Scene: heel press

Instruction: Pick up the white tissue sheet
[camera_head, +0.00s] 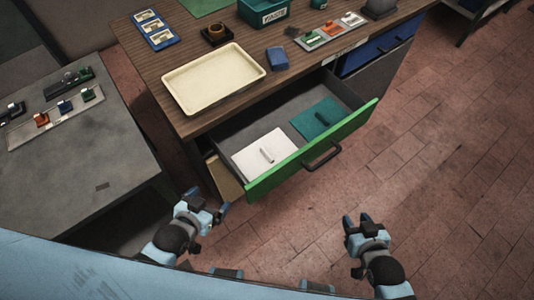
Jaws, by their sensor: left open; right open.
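The white tissue sheet (258,162) lies flat in the left part of an open drawer with a green front (290,168). A small pale bar-like piece (267,155) sits on the middle of the sheet. A teal sheet (318,118) with a similar small piece on it lies to its right in the same drawer. My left gripper (208,205) is open and empty, in front of and to the left of the drawer. My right gripper (358,222) is open and empty, over the floor to the right of the drawer front.
The drawer handle (322,156) sticks out toward me. Above the drawer, the wooden desk (180,60) holds a cream tray (213,78), a blue block (277,58) and a green bin (262,12). A grey table (80,165) stands left.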

